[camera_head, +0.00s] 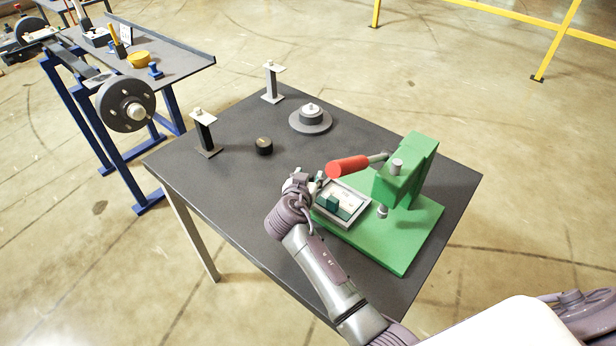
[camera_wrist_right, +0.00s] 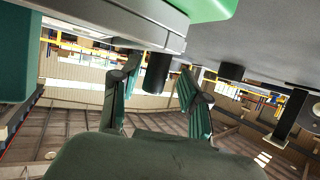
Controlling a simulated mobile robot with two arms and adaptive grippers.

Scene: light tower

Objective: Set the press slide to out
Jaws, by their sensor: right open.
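The green press (camera_head: 405,172) stands on a green base (camera_head: 415,230) on the dark table. Its light grey slide (camera_head: 352,216) sticks out to the left of the press head and carries a small teal block (camera_head: 332,202). My right gripper (camera_head: 312,182) is at the slide's left end in the head view, hiding part of it. In the wrist view the right gripper (camera_wrist_right: 158,76) is open, with a dark round knob (camera_wrist_right: 157,72) between its fingers, beside the slide's edge (camera_wrist_right: 120,32). I cannot tell if the fingers touch it. My left gripper is not in view.
The press has a red lever (camera_head: 347,167) just above my right gripper. A black knob (camera_head: 264,146), a round grey stand (camera_head: 310,120) and two posts (camera_head: 206,135) (camera_head: 272,82) stand on the table (camera_head: 240,200). A blue-legged bench (camera_head: 185,65) is at the back left.

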